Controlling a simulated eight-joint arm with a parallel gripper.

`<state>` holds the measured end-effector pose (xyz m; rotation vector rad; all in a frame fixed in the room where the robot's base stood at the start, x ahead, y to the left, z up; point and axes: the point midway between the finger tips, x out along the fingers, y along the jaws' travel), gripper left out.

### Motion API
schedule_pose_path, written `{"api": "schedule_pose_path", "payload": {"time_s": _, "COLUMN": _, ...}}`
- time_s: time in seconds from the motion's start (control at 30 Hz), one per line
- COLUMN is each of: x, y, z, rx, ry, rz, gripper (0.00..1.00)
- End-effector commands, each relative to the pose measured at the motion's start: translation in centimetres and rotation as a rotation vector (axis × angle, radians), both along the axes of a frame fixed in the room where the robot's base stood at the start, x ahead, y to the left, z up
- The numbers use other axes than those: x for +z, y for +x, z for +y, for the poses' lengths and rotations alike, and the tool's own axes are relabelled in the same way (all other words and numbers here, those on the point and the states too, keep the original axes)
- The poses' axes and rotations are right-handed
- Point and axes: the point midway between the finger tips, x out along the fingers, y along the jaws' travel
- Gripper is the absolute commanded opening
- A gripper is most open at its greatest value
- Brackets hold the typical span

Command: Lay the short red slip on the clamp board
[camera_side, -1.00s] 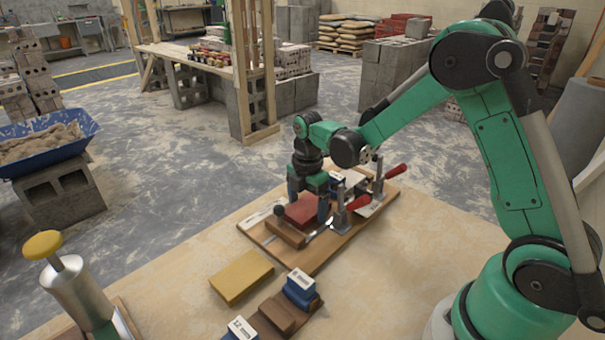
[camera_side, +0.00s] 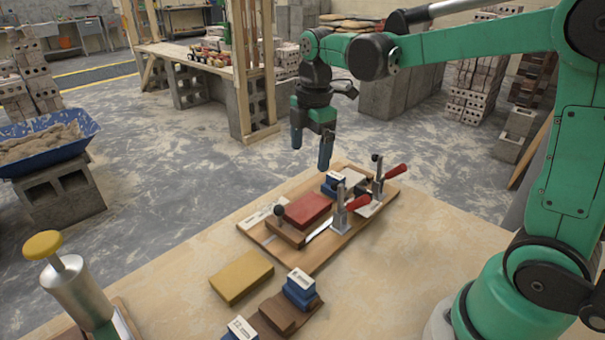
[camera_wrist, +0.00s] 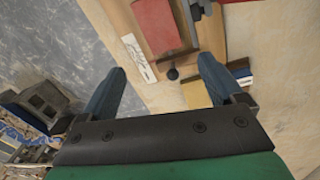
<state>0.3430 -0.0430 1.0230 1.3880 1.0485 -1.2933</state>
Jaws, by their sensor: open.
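The red slip (camera_side: 307,210) lies flat on the clamp board (camera_side: 313,262), behind a brown wooden block with a dark round knob (camera_side: 280,211). In the wrist view the red slip (camera_wrist: 158,25) shows at the top on the board (camera_wrist: 118,14). My gripper (camera_side: 311,160) is open and empty, raised above and behind the slip, touching nothing. Its two blue fingers (camera_wrist: 160,90) are spread apart in the wrist view.
A yellow slip (camera_side: 241,276) lies on the table left of the board. A brown holder with blue-and-white blocks (camera_side: 299,287) stands at the front. A metal cylinder with a yellow knob (camera_side: 75,290) stands front left. The table's right part is bare.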

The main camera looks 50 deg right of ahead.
Motion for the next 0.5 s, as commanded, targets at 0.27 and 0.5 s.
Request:
{"api": "schedule_pose_path", "payload": {"time_s": 0.27, "x": 0.9, "y": -5.5, "z": 2.9, "rx": -0.748, "ry": 0.169, "rz": -0.306, "gripper": 0.87}}
{"api": "schedule_pose_path", "payload": {"time_s": 0.5, "x": -0.5, "y": -8.2, "z": 4.1, "rx": -1.201, "ry": 0.417, "rz": -0.444, "gripper": 0.87}}
